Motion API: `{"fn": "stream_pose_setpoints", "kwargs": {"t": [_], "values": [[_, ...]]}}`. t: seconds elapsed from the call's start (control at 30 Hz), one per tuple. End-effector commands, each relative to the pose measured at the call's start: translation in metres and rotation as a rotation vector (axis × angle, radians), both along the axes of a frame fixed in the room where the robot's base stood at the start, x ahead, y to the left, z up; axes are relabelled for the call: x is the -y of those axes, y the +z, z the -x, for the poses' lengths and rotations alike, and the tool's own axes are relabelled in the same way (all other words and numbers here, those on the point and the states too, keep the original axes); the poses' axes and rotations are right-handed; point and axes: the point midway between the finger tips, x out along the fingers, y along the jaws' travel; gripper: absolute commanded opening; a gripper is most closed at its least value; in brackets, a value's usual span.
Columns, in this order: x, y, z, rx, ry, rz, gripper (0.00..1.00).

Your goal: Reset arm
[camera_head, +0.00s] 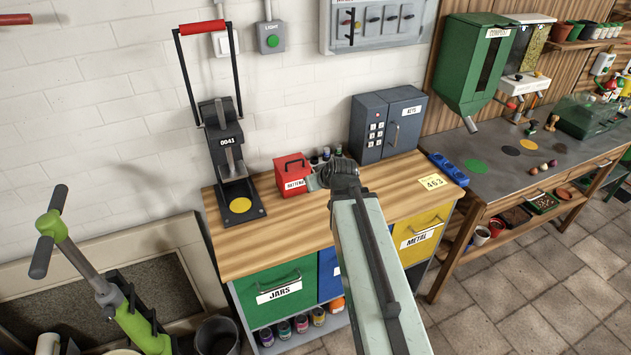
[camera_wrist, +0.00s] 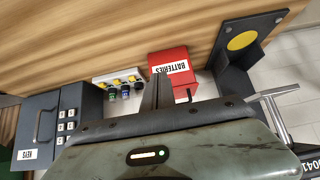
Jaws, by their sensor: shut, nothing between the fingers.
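My arm reaches up over the wooden-topped bench (camera_head: 300,232) in the head view. My gripper (camera_head: 318,182) is at its far end, beside the red box labelled BATTERIES (camera_head: 292,176), mostly hidden behind my own wrist. In the wrist view my gripper (camera_wrist: 162,78) shows as dark fingers held together, with nothing between them. The fingertips appear close to the red box (camera_wrist: 170,62) in that view. I cannot tell whether they touch it.
A grey KEYS safe (camera_head: 388,124) stands right of the gripper. A press with a red handle (camera_head: 230,150) stands left. Small bottles (camera_head: 326,154) sit behind. A yellow 463 note (camera_head: 432,182) lies on the bench's right end. Tiled floor (camera_head: 510,290) is open at right.

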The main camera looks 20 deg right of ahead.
Motion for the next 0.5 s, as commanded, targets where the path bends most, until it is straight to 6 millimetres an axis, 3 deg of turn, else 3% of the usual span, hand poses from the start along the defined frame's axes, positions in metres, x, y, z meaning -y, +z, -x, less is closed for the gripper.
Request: {"fn": "stream_pose_setpoints", "kwargs": {"t": [0.27,0.37,0.4,0.5], "values": [[-0.004,0.0,-0.001,0.0,0.007,0.0,0.0],[-0.038,0.0,-0.006,0.0,0.056,0.0,0.0],[-0.059,-0.001,-0.007,-0.006,0.09,0.008,0.0],[-0.111,-0.02,0.016,-0.138,0.17,0.024,0.0]]}}
